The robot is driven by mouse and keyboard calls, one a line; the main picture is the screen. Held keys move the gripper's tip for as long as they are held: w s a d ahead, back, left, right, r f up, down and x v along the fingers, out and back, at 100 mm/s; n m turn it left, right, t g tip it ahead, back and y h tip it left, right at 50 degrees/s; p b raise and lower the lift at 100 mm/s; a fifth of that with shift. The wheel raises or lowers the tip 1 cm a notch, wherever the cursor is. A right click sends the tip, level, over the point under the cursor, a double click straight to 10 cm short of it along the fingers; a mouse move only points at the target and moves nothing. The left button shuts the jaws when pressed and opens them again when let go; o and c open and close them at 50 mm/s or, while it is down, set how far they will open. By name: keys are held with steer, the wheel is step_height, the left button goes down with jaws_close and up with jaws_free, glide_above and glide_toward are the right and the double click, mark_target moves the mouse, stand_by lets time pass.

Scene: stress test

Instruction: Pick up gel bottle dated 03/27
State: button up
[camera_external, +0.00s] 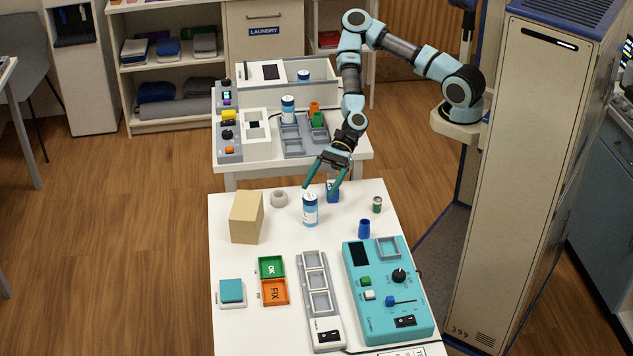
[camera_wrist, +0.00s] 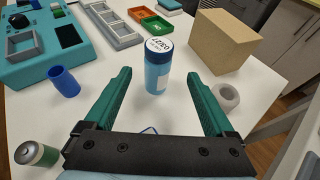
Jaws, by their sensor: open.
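My gripper (camera_external: 319,192) has green fingers and is open, pointing down toward the table behind the bottle. In the wrist view the bottle stands between and slightly beyond the fingertips, with a gap on both sides. Two similar bottles, one on the far bench (camera_external: 288,108) and one in a grey tray (camera_external: 303,76), are too small to read.
A cardboard box (camera_external: 246,218) and a grey ring (camera_external: 279,198) stand left of the bottle. Trays and a teal control panel (camera_external: 388,290) fill the front.

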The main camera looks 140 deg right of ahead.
mark_target(306, 214)
steer(key=p+x, duration=0.1)
steer(key=x, duration=0.5)
steer(key=shift+a, duration=0.1)
steer(key=shift+f+p+x, duration=0.2)
steer(key=shift+p+x, duration=0.85)
steer(key=shift+x, duration=1.1)
steer(key=shift+s+a, duration=0.1)
jaws_close()
